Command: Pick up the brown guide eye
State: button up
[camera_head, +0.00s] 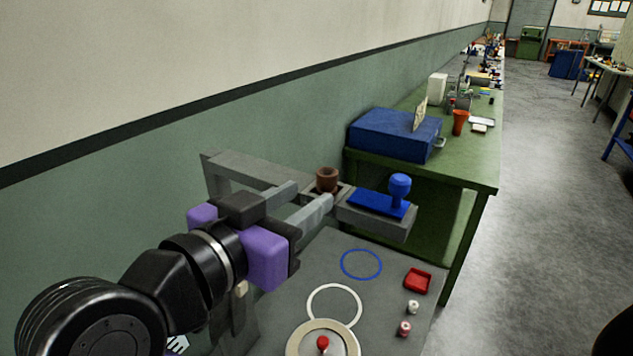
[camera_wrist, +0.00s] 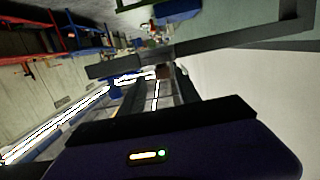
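The brown guide eye (camera_head: 327,177) is a small brown cup-like piece on a grey arm-like rail (camera_head: 250,170) beside the wall. In the wrist view the guide eye (camera_wrist: 163,72) shows small and dark, just beyond the fingertips and roughly between them. My gripper (camera_head: 314,192), with its purple housing, reaches toward it from the lower left. In the wrist view my gripper (camera_wrist: 158,78) has its two fingers apart with a gap between them. It looks open and empty. I cannot tell whether a finger touches the guide eye, and its lower part is partly hidden.
A blue plate with a round-topped blue knob (camera_head: 400,187) sits right of the guide eye. Below, a grey top (camera_head: 385,310) carries blue and white rings, a red tray (camera_head: 418,280) and small spools. A blue box (camera_head: 395,135) stands on the green bench behind.

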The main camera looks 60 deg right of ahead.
aim_at(322, 181)
jog(key=d+p, duration=0.1)
jog(key=d, duration=0.5)
jog(key=shift+w+p, duration=0.15)
jog(key=shift+p, duration=0.2)
jog(key=shift+d+f, duration=0.2)
jog(key=shift+d, duration=0.5)
jog(key=shift+c, duration=0.5)
grip_shut()
